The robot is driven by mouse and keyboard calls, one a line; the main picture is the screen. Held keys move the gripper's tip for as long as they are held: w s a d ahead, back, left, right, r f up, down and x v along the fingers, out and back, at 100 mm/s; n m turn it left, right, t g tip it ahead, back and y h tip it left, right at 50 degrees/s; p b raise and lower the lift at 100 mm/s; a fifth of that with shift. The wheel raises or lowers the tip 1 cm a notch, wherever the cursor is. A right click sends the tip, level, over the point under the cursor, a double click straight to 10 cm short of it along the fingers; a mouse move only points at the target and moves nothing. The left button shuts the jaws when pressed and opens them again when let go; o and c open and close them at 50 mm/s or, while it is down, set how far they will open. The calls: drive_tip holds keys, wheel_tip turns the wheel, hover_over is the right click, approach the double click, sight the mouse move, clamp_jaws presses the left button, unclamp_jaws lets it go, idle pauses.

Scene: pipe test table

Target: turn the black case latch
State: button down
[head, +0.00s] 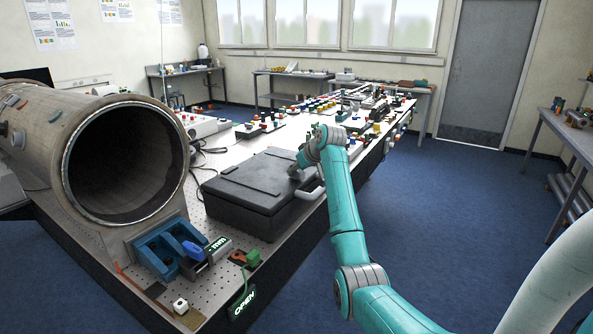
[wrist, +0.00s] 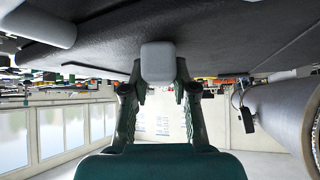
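The black case (head: 250,190) lies closed on the table in the head view. Its dark underside or side face (wrist: 230,35) fills the top of the wrist view. A grey, rounded block (wrist: 158,62), which looks like the latch, stands out from the case there. My gripper (wrist: 159,85) has one finger on each side of this block, both close to it. I cannot tell whether the fingers touch it. In the head view my gripper (head: 303,170) is at the case's right edge, largely hidden by my arm.
A pale handle (head: 312,192) sits on the case's right side. A large pipe (head: 45,150) stands left of the case, with a blue holder (head: 165,252) in front. Several small fittings crowd the table behind. Open blue floor (head: 450,220) lies to the right.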

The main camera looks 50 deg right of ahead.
drive_tip(key=shift+d+n+y, duration=0.1)
drive_tip(key=shift+n+y, duration=0.3)
drive_tip(key=shift+n, duration=0.2)
drive_tip(key=shift+n+y, duration=1.3)
drive_tip(key=shift+n, duration=0.3)
drive_tip(key=c, duration=0.9)
unclamp_jaws()
drive_tip(key=v, duration=1.2)
drive_tip(key=shift+s+f, duration=0.1)
drive_tip(key=shift+s, duration=0.1)
